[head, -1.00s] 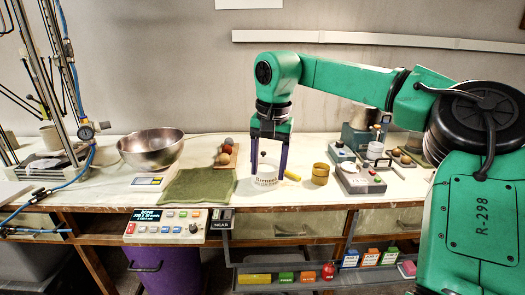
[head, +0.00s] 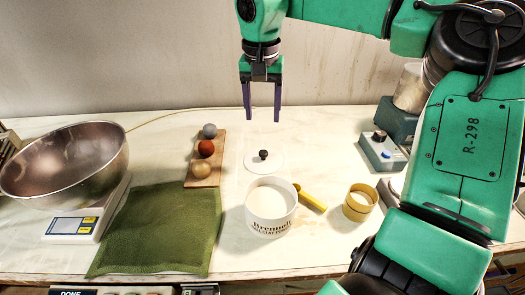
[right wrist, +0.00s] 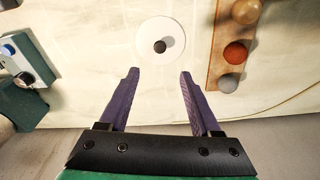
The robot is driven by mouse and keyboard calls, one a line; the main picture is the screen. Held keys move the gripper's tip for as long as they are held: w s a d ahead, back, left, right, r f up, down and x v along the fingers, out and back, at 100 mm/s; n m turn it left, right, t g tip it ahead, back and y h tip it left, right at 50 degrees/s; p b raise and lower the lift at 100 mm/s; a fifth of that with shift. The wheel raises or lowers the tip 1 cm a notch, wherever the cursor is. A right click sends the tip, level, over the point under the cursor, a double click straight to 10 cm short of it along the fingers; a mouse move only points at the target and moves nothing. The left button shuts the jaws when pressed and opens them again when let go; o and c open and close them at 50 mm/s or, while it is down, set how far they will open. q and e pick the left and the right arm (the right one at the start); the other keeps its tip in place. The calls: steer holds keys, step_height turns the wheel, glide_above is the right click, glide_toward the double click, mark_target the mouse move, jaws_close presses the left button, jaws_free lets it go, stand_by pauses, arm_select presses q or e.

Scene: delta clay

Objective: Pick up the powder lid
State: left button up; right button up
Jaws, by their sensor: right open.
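The powder lid (head: 257,160) is a white disc with a small black knob. It lies on the table just behind the white powder tub (head: 270,212), which stands uncovered with white powder inside. The lid also shows in the right wrist view (right wrist: 161,44), beyond the fingertips. My right gripper (head: 262,118) points down behind and above the lid, open and empty. Its purple fingers (right wrist: 157,72) show apart in the right wrist view, with nothing between them. My left gripper is not in view.
A wooden board (head: 214,178) with three balls lies left of the lid. A yellow scoop (head: 311,201) and a yellow ring-shaped container (head: 359,202) are right of the tub. A green cloth (head: 160,230), a metal bowl (head: 65,165) on a scale, and a control box (head: 382,151) stand around.

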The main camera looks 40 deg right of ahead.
mark_target(263, 152)
steer(key=f, duration=0.3)
steer(key=f+p, duration=0.1)
steer(key=f, duration=0.7)
steer(key=shift+w+d+f, duration=0.1)
steer(key=shift+d+f, duration=0.05)
steer(key=shift+d, duration=0.1)
steer(key=shift+w+d+f, duration=0.1)
steer(key=shift+w+f, duration=0.05)
steer(key=shift+f, duration=0.2)
steer(key=shift+r, duration=0.1)
jaws_close()
